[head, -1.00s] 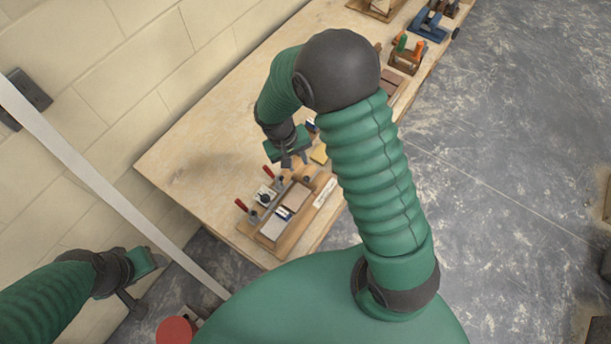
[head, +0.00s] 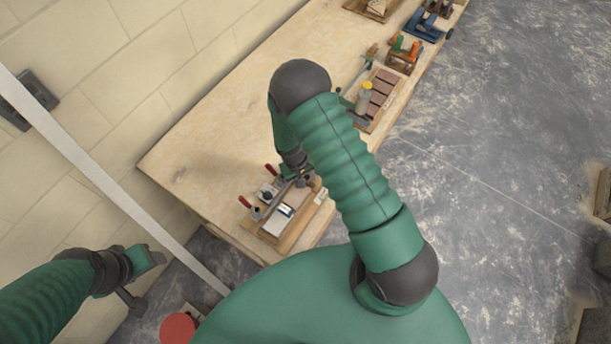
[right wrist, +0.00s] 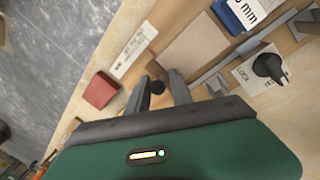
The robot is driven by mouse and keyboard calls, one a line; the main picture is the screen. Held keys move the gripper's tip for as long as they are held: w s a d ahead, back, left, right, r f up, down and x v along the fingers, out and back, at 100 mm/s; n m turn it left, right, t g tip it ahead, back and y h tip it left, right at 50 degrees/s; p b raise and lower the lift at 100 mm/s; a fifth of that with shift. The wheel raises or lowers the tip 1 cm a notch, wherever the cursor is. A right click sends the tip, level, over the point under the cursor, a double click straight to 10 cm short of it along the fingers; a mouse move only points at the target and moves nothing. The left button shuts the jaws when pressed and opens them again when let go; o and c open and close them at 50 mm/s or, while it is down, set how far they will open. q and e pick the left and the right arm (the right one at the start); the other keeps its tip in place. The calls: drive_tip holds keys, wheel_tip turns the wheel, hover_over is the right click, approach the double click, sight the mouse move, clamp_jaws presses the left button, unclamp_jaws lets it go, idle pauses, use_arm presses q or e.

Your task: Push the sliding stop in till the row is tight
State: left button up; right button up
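The wooden jig (head: 245,240) lies at the near end of the bench, with a row of pale tiles (head: 275,227) and a blue-and-white spacer (head: 286,210) in it. In the right wrist view a pinkish tile (right wrist: 193,52) lies beside the blue spacer (right wrist: 238,14), marked in mm. My right gripper (head: 305,182) is low over the far end of the jig. Its fingers (right wrist: 160,76) are apart, with a small black knob (right wrist: 157,87) showing between them; I cannot tell contact. I cannot clearly single out the sliding stop. My left gripper (head: 140,283) hangs away from the bench.
A black lock knob (right wrist: 268,65) and a reddish block (right wrist: 101,91) are near the gripper.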

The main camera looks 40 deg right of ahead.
drive_tip(key=shift+w+a, duration=0.1)
drive_tip(key=shift+w, duration=0.05)
drive_tip(key=shift+c, duration=1.2)
drive_tip(key=shift+d, duration=0.35)
clamp_jaws()
drive_tip(key=shift+s+a+f+b, duration=0.25)
drive_tip(key=shift+b, duration=0.25)
drive_tip(key=shift+s, duration=0.1)
drive_tip(key=shift+o, duration=1.7)
unclamp_jaws()
drive_tip(key=shift+a+r, duration=0.1)
drive_tip(key=shift+a, duration=0.15)
drive_tip(key=shift+o, duration=0.8)
drive_tip(key=shift+a+r, duration=0.1)
drive_tip(key=shift+a, duration=0.15)
use_arm(q)
drive_tip(key=shift+d+f, duration=0.25)
drive_tip(key=shift+f, duration=0.1)
drive_tip(key=shift+d, duration=0.25)
use_arm(e)
drive_tip(key=shift+d, duration=0.25)
